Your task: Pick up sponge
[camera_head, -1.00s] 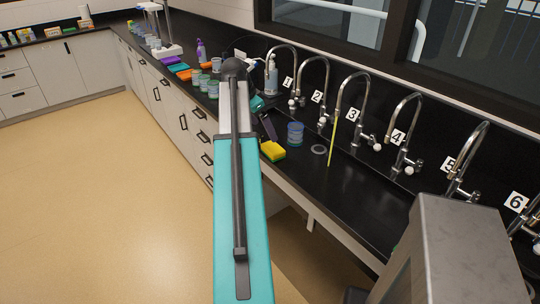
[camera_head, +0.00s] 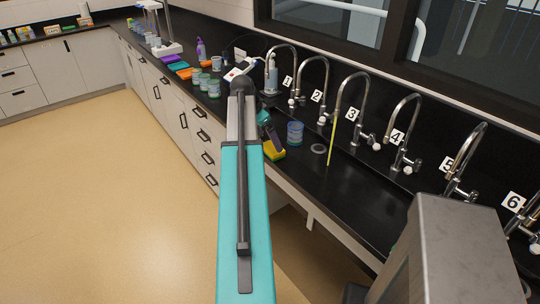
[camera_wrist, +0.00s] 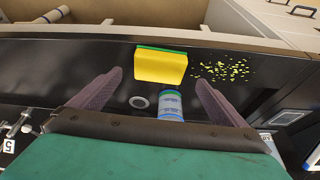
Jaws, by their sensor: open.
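A yellow sponge (camera_head: 276,155) with a green layer lies on the black counter, near its front edge, in the head view. My gripper (camera_head: 272,141) is at it there and partly hides it. In the wrist view the sponge (camera_wrist: 160,68) shows whole, with its green side along the top. My gripper (camera_wrist: 159,79) is open, with one dark finger on each side below the sponge in the picture. The sponge appears between and just beyond the fingertips. I cannot tell whether either finger touches it.
A grey ring (camera_head: 318,148) and a thin yellow rod (camera_head: 332,142) are farther right. Numbered taps (camera_head: 352,110) line the back. Green scraps (camera_wrist: 222,70) lie beside the sponge.

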